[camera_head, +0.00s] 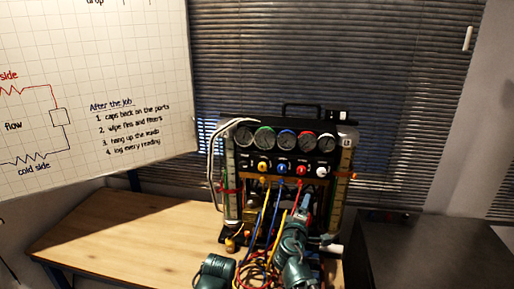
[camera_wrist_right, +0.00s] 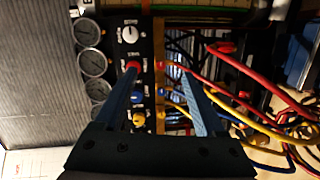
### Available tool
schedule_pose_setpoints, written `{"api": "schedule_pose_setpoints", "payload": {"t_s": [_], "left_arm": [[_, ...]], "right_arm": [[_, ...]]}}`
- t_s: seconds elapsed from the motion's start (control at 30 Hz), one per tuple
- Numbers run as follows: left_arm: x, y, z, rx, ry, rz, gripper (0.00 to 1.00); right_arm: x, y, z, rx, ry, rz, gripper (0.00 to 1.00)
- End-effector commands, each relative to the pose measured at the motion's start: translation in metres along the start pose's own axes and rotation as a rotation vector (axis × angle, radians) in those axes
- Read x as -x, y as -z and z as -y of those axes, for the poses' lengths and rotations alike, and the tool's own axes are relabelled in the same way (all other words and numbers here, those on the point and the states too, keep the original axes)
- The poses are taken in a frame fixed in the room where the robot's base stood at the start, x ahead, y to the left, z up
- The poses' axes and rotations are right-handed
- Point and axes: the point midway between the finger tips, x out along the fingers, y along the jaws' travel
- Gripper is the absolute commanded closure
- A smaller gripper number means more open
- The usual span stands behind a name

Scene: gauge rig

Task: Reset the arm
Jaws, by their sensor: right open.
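The gauge rig stands on the wooden bench, with a row of gauges (camera_head: 286,140) above a row of coloured knobs (camera_head: 282,168). My right gripper (camera_head: 304,196) is in front of the rig, below the red knob (camera_head: 301,168). In the right wrist view my right gripper (camera_wrist_right: 160,70) is open, its two fingers spread and nothing seen held between them. One fingertip overlaps the red knob (camera_wrist_right: 132,66) in that view; I cannot tell whether they touch. A green arm part of mine shows at the bottom of the head view. My left gripper is not seen.
Red, yellow and blue hoses (camera_head: 262,262) hang and loop in front of the rig, close to my right arm. The wooden bench (camera_head: 130,240) is clear at the left. A dark cabinet (camera_head: 440,250) stands at the right, and a whiteboard (camera_head: 150,60) is at the upper left.

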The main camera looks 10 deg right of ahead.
Motion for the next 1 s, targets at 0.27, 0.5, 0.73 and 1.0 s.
{"api": "schedule_pose_setpoints", "payload": {"t_s": [0.27,0.5,0.73,1.0], "left_arm": [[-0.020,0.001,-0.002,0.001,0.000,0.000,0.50],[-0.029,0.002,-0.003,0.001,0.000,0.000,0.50],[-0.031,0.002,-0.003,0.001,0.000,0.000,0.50],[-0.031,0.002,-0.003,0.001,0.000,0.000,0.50]], "right_arm": [[0.081,-0.009,0.158,-0.439,0.572,0.372,0.28],[0.189,0.013,0.240,-0.522,1.035,0.594,0.28],[0.241,0.024,0.259,-0.505,1.234,0.675,0.28],[0.245,0.024,0.259,-0.502,1.250,0.682,0.28]]}}
